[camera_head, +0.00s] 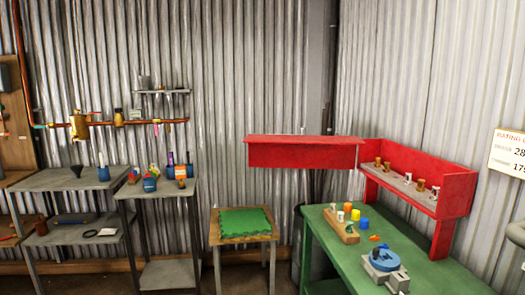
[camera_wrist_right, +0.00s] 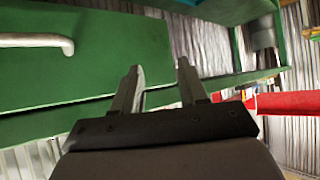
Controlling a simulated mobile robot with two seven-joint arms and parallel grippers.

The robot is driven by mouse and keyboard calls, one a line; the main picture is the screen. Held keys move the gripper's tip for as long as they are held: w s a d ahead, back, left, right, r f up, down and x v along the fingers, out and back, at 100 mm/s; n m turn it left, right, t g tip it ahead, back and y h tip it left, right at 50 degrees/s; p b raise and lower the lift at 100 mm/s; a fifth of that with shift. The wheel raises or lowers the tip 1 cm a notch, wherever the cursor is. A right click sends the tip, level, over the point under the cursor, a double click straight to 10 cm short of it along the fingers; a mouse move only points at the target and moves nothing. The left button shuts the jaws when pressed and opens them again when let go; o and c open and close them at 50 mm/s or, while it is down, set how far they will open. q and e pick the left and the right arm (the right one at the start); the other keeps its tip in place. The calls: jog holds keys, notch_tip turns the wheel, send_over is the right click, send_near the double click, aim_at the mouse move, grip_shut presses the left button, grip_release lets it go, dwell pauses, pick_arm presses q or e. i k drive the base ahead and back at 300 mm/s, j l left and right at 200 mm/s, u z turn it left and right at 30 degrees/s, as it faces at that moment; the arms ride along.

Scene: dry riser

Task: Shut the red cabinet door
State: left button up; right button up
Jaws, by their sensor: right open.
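The red cabinet (camera_head: 455,196) stands at the right above the green bench, with its front open and several small brown and white pieces inside. Its red door (camera_head: 302,153) stands swung wide open to the left, away from the cabinet's opening. My right gripper (camera_wrist_right: 157,80) is open with nothing between its fingers in the right wrist view. Part of something red (camera_wrist_right: 292,103) shows to its right there; I cannot tell whether it is the door. Neither gripper shows in the head view.
The green bench (camera_head: 378,243) holds a blue round device (camera_head: 384,259), a wooden block (camera_head: 341,226) and small cups. A small table with a green mat (camera_head: 241,222) stands left of it. In the wrist view a green panel (camera_wrist_right: 110,65) with a pale handle (camera_wrist_right: 38,41) is close.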

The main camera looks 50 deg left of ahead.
aim_at(265, 151)
jog(key=i+j, duration=0.15)
jog(key=j, duration=0.3)
jog(key=i+j, duration=0.1)
jog(key=j, duration=0.4)
jog(key=i+j, duration=0.15)
jog(key=j, duration=0.3)
jog(key=i+j+z, duration=0.1)
jog(key=j, duration=0.35)
jog(key=i+j, duration=0.15)
jog(key=j, duration=0.35)
jog(key=i+j, duration=0.1)
jog(key=j, duration=0.35)
jog(key=i+j, duration=0.1)
jog(key=j, duration=0.4)
jog(key=i+j, duration=0.15)
jog(key=j, duration=0.3)
jog(key=z, duration=0.05)
